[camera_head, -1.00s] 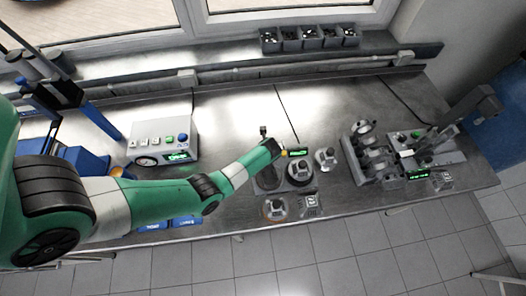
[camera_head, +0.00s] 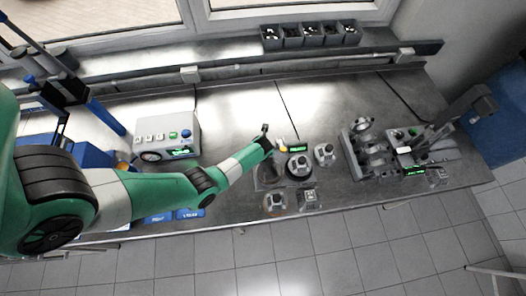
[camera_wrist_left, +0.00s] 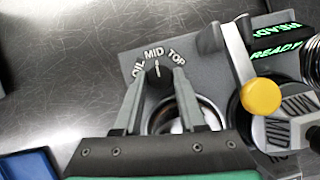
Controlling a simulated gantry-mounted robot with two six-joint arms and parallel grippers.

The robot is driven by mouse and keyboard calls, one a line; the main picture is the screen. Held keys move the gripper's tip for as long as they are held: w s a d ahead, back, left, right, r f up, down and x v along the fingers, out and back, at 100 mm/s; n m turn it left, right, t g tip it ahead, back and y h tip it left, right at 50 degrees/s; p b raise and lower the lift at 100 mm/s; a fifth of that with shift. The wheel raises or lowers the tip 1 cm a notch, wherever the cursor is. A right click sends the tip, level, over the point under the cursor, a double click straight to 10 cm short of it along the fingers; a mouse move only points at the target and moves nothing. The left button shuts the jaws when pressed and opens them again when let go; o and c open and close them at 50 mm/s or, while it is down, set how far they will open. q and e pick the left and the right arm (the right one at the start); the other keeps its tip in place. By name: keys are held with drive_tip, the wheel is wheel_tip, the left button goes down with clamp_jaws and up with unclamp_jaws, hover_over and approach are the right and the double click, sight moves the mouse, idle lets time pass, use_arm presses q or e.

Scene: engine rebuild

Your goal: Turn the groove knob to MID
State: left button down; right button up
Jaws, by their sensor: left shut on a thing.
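The groove knob (camera_wrist_left: 157,73) is a dark round knob on a grey plate, with the labels OIL, MID and TOP printed in an arc behind it. Its white pointer line points at about the MID label (camera_wrist_left: 153,53). My left gripper (camera_wrist_left: 159,72) is shut on the knob, with one finger on each side. In the head view my left gripper (camera_head: 268,145) is at the back left of the small fixture group, and its fingers hide part of the knob there. My right gripper is not in view.
A metal ring (camera_wrist_left: 188,112) lies below the knob, between the fingers. Round fixtures (camera_head: 299,166) and a grey control box (camera_head: 166,135) stand on the bench. Bare metal lies behind the knob.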

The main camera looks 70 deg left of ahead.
use_arm(q)
drive_tip(key=c, duration=0.8)
unclamp_jaws()
drive_tip(key=shift+o, duration=0.2)
drive_tip(key=p+v, duration=0.5)
drive_tip(key=v, duration=0.6)
drive_tip(key=shift+r, duration=0.35)
drive_tip(key=shift+d, duration=0.1)
